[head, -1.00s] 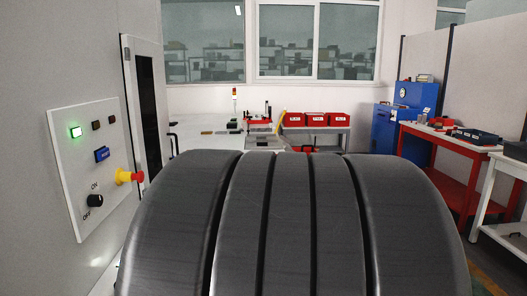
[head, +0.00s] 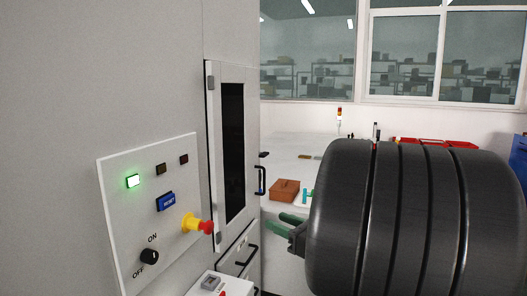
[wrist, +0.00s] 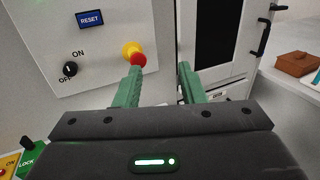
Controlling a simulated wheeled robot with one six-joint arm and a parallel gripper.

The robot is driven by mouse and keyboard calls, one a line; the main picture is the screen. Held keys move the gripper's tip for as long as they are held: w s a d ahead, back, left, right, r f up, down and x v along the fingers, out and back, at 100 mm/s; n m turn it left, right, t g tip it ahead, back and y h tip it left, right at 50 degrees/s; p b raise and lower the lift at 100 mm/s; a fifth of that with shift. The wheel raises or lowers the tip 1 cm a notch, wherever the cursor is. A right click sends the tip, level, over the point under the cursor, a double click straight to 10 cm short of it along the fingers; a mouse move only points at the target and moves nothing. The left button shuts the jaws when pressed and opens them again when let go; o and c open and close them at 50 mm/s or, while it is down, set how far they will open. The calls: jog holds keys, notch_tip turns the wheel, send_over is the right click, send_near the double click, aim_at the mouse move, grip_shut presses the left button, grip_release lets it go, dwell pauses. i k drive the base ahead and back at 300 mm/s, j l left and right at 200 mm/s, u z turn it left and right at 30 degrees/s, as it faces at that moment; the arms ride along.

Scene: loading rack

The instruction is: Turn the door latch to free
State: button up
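The white-framed door (head: 211,150) has a dark window and a black handle (head: 261,180) on its right edge; it appears closed. It also shows in the wrist view (wrist: 242,75). At the wrist view's lower left edge, a green label reading LOCK (wrist: 27,160) sits below a small black part; this may be the latch, but it is cut off and its setting is unclear. My gripper (head: 281,223) is right of the door in the head view. In the wrist view my gripper (wrist: 160,78) has its green fingers apart, with nothing between them, before the control panel and door.
The control panel (head: 150,215) carries a lit green button, a blue RESET button (head: 166,201), a red-yellow emergency stop (head: 198,224) and a black ON/OFF knob (head: 149,257). A brown box (head: 284,191) lies on the white counter. My dark arm link hides much of the right.

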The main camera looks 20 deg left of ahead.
aim_at(261, 155)
jog(key=i+l+u, duration=0.2)
jog(key=i, duration=0.35)
jog(key=i+l+u, duration=0.15)
jog(key=i, duration=0.45)
jog(key=i+l+u, duration=0.2)
jog(key=i, duration=0.35)
jog(key=i+l+u, duration=0.15)
jog(key=i+l, duration=0.35)
